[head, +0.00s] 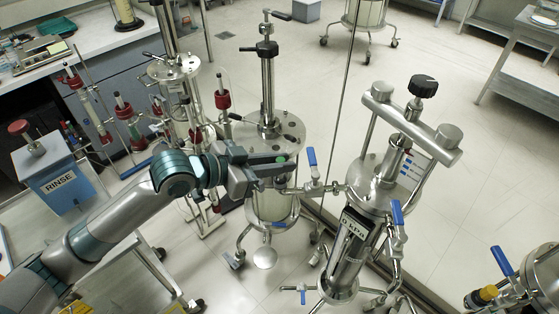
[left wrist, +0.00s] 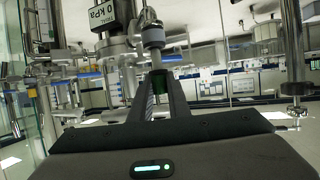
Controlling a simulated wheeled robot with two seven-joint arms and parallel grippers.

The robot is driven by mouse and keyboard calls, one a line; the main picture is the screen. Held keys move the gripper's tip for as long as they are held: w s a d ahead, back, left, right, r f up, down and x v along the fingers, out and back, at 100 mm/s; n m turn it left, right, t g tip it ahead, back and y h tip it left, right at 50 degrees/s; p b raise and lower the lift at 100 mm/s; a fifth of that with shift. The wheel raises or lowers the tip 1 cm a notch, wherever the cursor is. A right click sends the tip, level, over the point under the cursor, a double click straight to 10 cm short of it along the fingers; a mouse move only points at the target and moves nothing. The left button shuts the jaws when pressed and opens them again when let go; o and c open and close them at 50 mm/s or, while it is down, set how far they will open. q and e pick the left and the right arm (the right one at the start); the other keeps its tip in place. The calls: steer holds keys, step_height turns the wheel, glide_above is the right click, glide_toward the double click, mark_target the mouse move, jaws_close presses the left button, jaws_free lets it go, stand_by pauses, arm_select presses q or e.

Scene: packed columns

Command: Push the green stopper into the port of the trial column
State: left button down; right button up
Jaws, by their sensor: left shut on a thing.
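My left gripper (head: 284,167) is shut on the green stopper (head: 281,159), in front of the middle steel-lidded column (head: 262,130). In the left wrist view the dark green stopper (left wrist: 159,88) sits between the fingertips (left wrist: 159,82), mostly hidden by them. A steel fitting with a grey collar (left wrist: 153,38) appears just beyond and above the tips; I cannot tell whether the stopper touches it. To the right stands a column with a 0 kPa display (head: 352,226), which also shows in the left wrist view (left wrist: 101,13). No label tells which column is the trial one.
Blue-handled valves (head: 311,158) and pipes lie close right of my left gripper. Red-capped glassware (head: 222,100) stands behind the arm. A blue RINSE box (head: 48,172) is at the left. Open floor (head: 450,120) lies beyond the columns at the right.

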arm_select(q)
steer(key=shift+f+b, duration=0.5)
steer(key=shift+f, duration=0.7)
steer(key=c, duration=1.6)
jaws_free()
steer(key=shift+s+a+r, duration=0.15)
steer(key=shift+s+a, duration=0.05)
steer(key=shift+a, duration=0.25)
steer(key=shift+b+v, duration=3.05)
steer(key=shift+v, duration=5.15)
steer(key=shift+r, duration=0.1)
